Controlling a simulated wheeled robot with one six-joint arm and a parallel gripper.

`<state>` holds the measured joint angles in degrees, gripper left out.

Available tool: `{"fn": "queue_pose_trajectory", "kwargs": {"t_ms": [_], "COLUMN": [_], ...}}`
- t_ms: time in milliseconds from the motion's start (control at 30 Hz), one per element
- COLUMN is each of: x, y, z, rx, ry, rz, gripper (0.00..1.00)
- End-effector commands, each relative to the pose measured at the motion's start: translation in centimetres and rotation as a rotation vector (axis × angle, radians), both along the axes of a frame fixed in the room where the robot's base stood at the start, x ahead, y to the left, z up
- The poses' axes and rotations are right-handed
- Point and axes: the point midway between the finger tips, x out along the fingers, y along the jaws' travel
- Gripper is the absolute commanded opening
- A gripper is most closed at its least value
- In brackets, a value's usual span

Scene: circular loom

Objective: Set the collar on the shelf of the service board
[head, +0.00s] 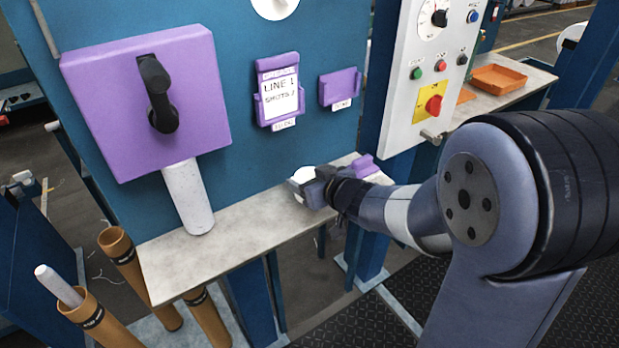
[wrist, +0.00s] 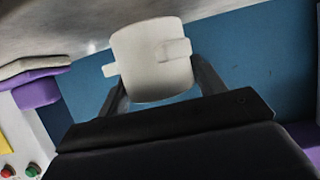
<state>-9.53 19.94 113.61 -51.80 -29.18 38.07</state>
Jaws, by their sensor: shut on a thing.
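The collar (head: 303,175) is a short, pale white cylinder with small side lugs. It also shows large in the wrist view (wrist: 150,62). My gripper (head: 317,187) is shut on it, with one dark finger on each side. The collar is over the right part of the grey shelf (head: 245,219) on the blue service board (head: 233,115). In the wrist view the shelf surface (wrist: 60,22) spans the top, close to the collar. I cannot tell whether the collar touches the shelf. My fingers and wrist partly hide it in the head view.
A white cylinder (head: 188,198) stands on the shelf at left, under a purple box (head: 100,95) with a black lever. A purple block (head: 363,166) is right of my gripper. Purple holders (head: 339,88) hang above. The shelf's middle is clear. Brown tubes (head: 100,318) stand at lower left.

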Motion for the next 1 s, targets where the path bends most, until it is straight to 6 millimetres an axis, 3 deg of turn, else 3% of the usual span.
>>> {"fn": "queue_pose_trajectory", "kwargs": {"t_ms": [533,567,833,1000], "x": [0.0,0.0,0.0,0.0], "y": [0.0,0.0,0.0,0.0], "z": [-1.0,-0.9,-0.9,-0.9], "rx": [0.001,0.0,0.001,0.0], "ry": [-0.002,-0.002,-0.001,0.0], "rz": [0.0,0.0,0.0,0.0], "gripper": [0.1,0.67,0.89,0.9]}}
